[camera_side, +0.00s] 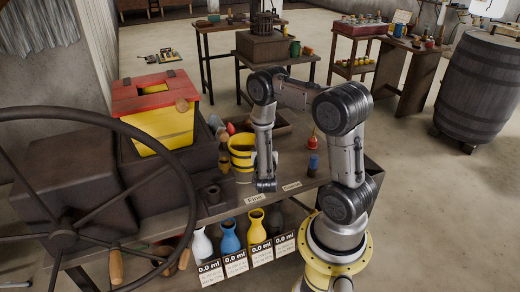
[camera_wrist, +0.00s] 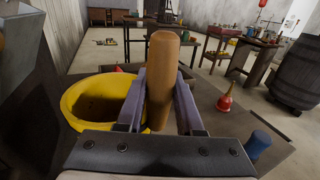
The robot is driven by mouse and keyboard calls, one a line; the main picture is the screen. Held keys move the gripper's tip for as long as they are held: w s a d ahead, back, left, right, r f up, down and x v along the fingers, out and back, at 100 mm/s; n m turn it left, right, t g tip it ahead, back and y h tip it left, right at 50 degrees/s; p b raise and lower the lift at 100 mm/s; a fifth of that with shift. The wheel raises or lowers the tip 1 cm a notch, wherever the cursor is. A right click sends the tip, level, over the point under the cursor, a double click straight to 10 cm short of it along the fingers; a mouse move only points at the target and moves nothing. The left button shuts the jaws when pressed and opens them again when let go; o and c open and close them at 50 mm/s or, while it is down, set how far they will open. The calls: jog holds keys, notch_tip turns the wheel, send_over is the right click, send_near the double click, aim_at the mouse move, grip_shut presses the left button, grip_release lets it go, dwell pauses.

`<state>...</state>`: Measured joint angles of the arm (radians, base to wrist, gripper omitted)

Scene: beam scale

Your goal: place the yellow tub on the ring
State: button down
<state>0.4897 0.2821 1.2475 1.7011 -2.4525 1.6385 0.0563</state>
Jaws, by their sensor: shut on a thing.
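The yellow tub (camera_side: 241,142) stands upright on the bench in the side view, close to the left of my gripper (camera_side: 265,186). It has dark bands, and I cannot tell whether its base touches the bench. In the wrist view the tub (camera_wrist: 75,101) shows its open top at the left. My gripper (camera_wrist: 160,102) is shut on an upright brown wooden handle (camera_wrist: 162,72) at the tub's right side. The handle hides part of the tub, and their joint is hidden. I cannot make out the ring.
A red and yellow box (camera_side: 165,128) and a large dark wheel (camera_side: 62,240) stand at the left. A small red bottle (camera_side: 312,141) and a blue one (camera_side: 313,165) stand right of my gripper. Several coloured vases (camera_side: 230,238) sit on the shelf below.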

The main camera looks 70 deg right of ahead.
jog(key=shift+w+d+f, duration=0.4)
jog(key=shift+f, duration=0.2)
jog(key=shift+w+d+f, duration=0.35)
jog(key=shift+d+f, duration=0.05)
jog(key=shift+f, duration=1.9)
jog(key=c, duration=0.5)
grip_release()
jog(key=shift+f, duration=0.1)
jog(key=shift+c, duration=0.2)
